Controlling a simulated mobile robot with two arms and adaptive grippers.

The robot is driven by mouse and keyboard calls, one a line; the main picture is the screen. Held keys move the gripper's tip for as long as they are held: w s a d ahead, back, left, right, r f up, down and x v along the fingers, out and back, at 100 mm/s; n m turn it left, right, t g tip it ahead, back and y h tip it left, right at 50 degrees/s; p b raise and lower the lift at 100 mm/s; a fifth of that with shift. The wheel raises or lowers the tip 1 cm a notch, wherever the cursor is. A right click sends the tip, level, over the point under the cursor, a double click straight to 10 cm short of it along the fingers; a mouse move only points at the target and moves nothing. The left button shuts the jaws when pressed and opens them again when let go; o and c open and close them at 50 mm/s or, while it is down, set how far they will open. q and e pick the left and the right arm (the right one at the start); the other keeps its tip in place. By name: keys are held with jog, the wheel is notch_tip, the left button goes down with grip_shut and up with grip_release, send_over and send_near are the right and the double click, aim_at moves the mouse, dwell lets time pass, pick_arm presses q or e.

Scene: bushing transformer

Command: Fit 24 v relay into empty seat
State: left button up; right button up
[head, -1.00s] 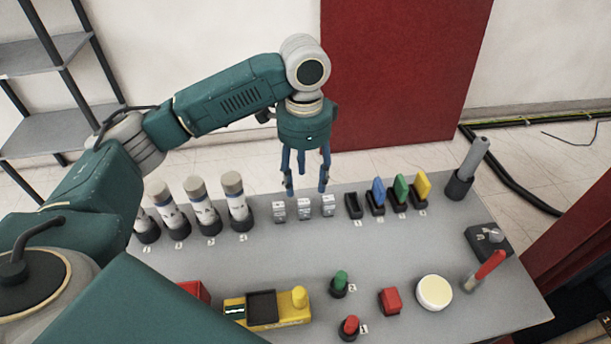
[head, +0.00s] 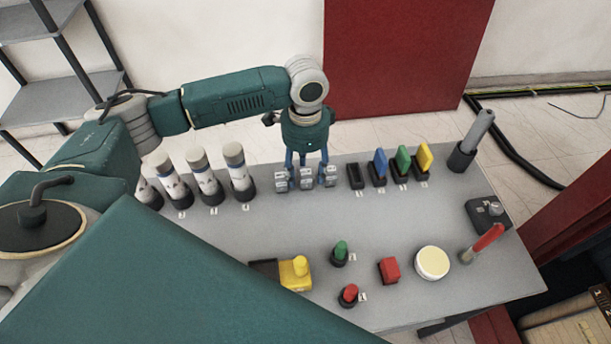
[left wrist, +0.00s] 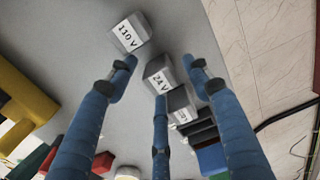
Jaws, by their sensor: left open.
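Three small grey-white relay blocks stand in a row near the far edge of the table. The left wrist view reads 24 V on the middle relay (left wrist: 158,77) and 130 V on another relay (left wrist: 131,33). The third relay's label (left wrist: 182,105) is partly hidden. In the head view the middle relay (head: 305,179) is below my left gripper (head: 306,170). That gripper is open, its blue fingers spread around the middle relay, in and beside the gaps to its neighbours. Contact cannot be told. An empty black seat (head: 355,177) is just right of the relays. My right gripper is out of view.
Blue (head: 380,162), green (head: 403,160) and yellow (head: 425,157) pieces stand in black seats to the right. Several white cylinders (head: 238,170) stand to the left. Buttons and a red block (head: 389,271) are at the front; the table (head: 300,219) between is clear.

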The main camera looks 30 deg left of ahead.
pick_arm(q)
jog(key=shift+f, duration=0.2)
jog(key=c, duration=1.3)
jog(key=shift+o, duration=0.2)
jog(key=shift+r, duration=0.1)
